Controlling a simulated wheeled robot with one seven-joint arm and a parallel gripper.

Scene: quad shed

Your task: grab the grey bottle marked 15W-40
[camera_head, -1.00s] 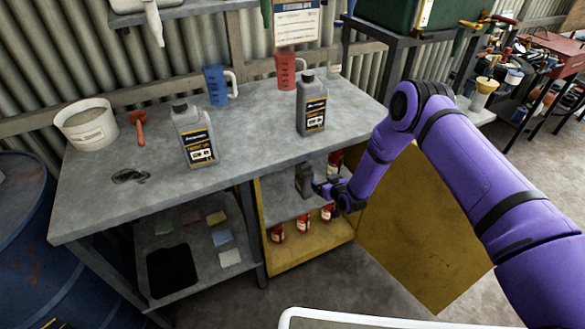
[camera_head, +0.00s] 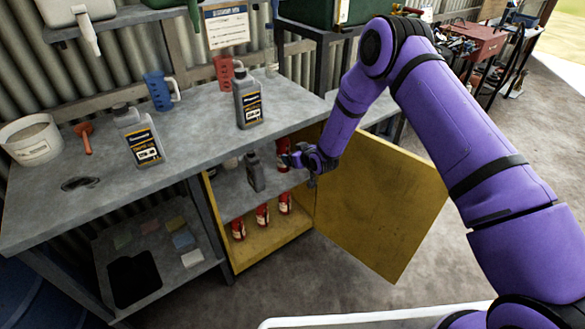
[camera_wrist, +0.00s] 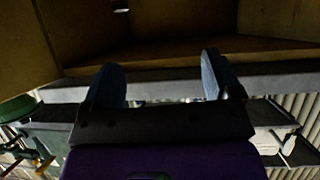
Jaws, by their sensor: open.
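Three grey bottles show in the head view. One bottle (camera_head: 140,140) stands upright on the left of the workbench, and another (camera_head: 249,103) stands upright at its right end. Both have black labels with yellow, too small to read surely. A third, darker grey bottle (camera_head: 256,172) stands on the shelf inside the open yellow cabinet; I cannot read a marking on it. My gripper (camera_head: 286,160) is at the cabinet opening, just right of that bottle and apart from it. In the wrist view my gripper (camera_wrist: 165,78) is open, with nothing between its fingers.
The cabinet door (camera_head: 385,205) stands open to the right, beside my arm. Several red bottles (camera_head: 262,215) stand low in the cabinet. The workbench (camera_head: 195,125) also holds a white bucket (camera_head: 32,145), a funnel (camera_head: 85,138) and blue (camera_head: 158,92) and red (camera_head: 222,75) jugs.

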